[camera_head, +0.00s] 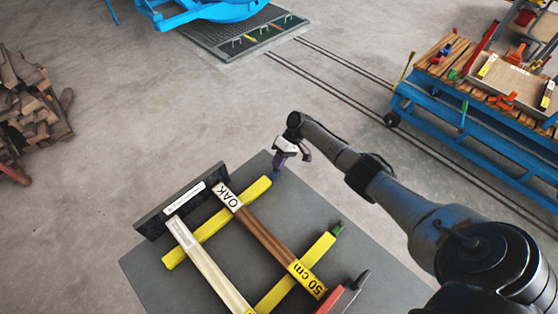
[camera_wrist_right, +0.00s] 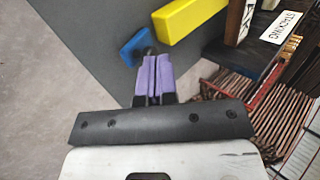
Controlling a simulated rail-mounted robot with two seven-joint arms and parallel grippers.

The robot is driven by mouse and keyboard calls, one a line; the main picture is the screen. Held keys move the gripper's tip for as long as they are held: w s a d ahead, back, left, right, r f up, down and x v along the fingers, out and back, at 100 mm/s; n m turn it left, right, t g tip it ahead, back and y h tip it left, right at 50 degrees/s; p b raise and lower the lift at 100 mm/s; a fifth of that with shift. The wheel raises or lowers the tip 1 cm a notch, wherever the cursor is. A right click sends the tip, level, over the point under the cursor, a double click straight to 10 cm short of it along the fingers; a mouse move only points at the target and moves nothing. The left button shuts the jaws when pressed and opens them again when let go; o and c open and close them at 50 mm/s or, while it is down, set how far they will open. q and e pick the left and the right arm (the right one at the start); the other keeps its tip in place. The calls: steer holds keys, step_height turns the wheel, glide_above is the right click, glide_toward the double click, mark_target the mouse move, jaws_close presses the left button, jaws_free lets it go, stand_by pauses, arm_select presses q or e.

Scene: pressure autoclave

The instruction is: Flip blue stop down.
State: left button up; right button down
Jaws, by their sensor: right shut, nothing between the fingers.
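The blue stop (camera_wrist_right: 137,47) is a small flat blue piece at the end of a yellow bar (camera_wrist_right: 188,18) in the right wrist view. In the head view only a little of the blue stop (camera_head: 276,174) shows below my gripper. My right gripper (camera_head: 280,160) is above the far end of the yellow bar. Its purple fingers (camera_wrist_right: 153,72) are shut with nothing between them, and their tips appear right beside the stop and a dark knob. I cannot tell whether they touch. My left gripper is out of view.
A grey table carries two yellow bars, with an OAK beam (camera_head: 262,235) and a pale beam (camera_head: 208,266) across them. A black stacking plate (camera_head: 183,208) stands at the left. A green stop (camera_head: 337,229) ends the nearer bar. A blue cart (camera_head: 470,125) stands right.

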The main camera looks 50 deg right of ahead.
steer(key=shift+d+f, duration=0.25)
steer(key=shift+f, duration=0.05)
steer(key=shift+d+f+b, duration=0.25)
steer(key=shift+f+b, duration=0.05)
steer(key=shift+b, duration=0.25)
steer(key=shift+r, duration=0.2)
steer(key=shift+r+p, duration=0.3)
steer(key=shift+p, duration=0.25)
steer(key=shift+r+p, duration=0.3)
steer(key=shift+r, duration=0.05)
